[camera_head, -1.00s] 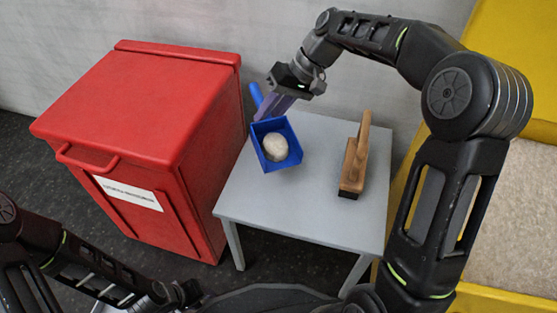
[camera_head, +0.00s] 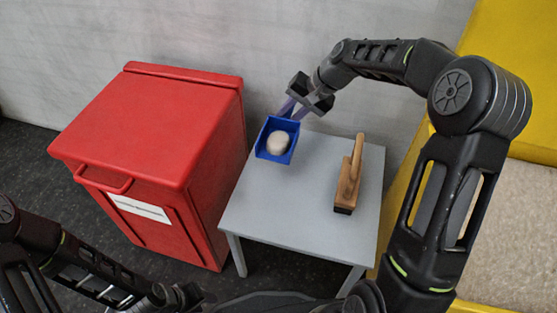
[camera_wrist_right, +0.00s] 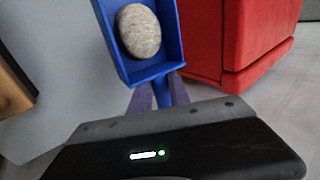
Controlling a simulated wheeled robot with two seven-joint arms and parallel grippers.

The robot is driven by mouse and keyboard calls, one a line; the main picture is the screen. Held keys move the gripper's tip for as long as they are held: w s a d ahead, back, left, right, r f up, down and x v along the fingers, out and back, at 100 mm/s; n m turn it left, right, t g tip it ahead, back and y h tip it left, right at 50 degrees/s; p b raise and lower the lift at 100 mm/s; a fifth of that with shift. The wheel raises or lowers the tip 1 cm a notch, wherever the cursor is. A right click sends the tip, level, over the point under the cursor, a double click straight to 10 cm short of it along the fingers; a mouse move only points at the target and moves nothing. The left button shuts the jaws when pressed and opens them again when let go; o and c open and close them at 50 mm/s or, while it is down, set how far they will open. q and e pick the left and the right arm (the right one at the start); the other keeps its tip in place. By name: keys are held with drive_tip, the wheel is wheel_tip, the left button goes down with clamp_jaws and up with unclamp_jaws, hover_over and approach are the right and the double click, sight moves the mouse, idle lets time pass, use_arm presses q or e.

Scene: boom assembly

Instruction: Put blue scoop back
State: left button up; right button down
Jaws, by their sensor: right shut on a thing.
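The blue scoop (camera_head: 264,151) is at the back left of the grey table (camera_head: 300,209), with a pale roundish stone (camera_head: 278,143) in its pan. My right gripper (camera_head: 289,108) is shut on the scoop's handle behind the pan. In the right wrist view, the purple-grey fingers (camera_wrist_right: 158,98) sit on either side of the blue handle (camera_wrist_right: 178,90), and the stone (camera_wrist_right: 139,31) lies in the pan. I cannot tell whether the scoop touches the table. My left gripper (camera_head: 172,297) is at the bottom of the head view, partly cut off; its fingers are not clear.
A wooden-handled brush (camera_head: 350,178) stands on the right of the table. A closed red bin (camera_head: 150,130) with a front handle and white label stands close to the table's left. A yellow-edged container (camera_head: 520,220) with pale contents is at right. The table's front is clear.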

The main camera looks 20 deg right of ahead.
sight(287, 129)
drive_tip(key=shift+f, duration=0.15)
drive_tip(key=shift+f+b, duration=0.25)
drive_tip(key=shift+b, duration=0.05)
drive_tip(key=shift+f+b, duration=0.8)
drive_tip(key=shift+f, duration=1.4)
wheel_tip(287, 129, down, 5)
drive_tip(key=shift+f+b, duration=0.1)
drive_tip(key=shift+b, duration=0.95)
drive_tip(key=c, duration=1.2)
unclamp_jaws()
